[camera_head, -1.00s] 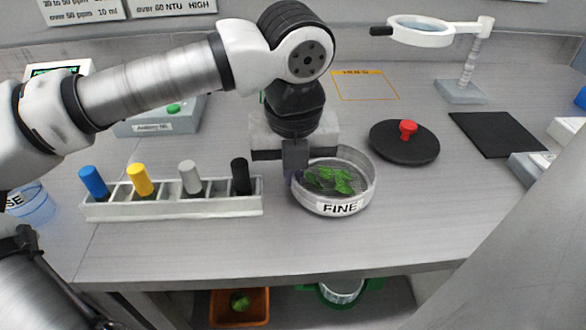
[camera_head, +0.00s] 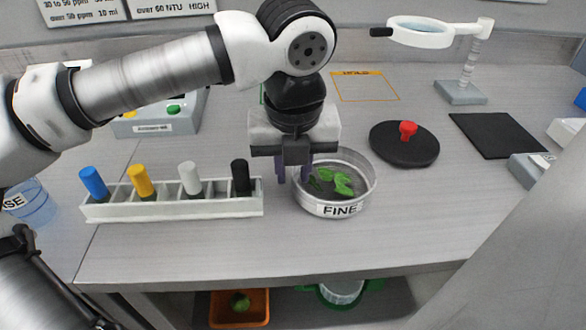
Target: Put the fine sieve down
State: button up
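The fine sieve (camera_head: 338,210), a round metal pan labelled FINE with green leaves (camera_head: 332,181) in it, sits upright on the bench right of the rack. My gripper (camera_head: 295,178) is over its left rim, pointing down. Its two purple fingers are spread, one left of the rim and one over the inside of the pan. The fingers show a gap between them and no visible grip on the rim. The fingertips are partly hard to make out against the sieve.
A rack (camera_head: 170,207) with blue, yellow, white and black-capped bottles stands close on the left. A black disc with a red knob (camera_head: 404,146), a magnifier lamp (camera_head: 462,90) and a black mat (camera_head: 497,134) are to the right. The bench front is clear.

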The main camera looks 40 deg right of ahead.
notch_tip(320, 180, up, 11)
jog(key=s+a, duration=0.1)
jog(key=shift+s, duration=0.25)
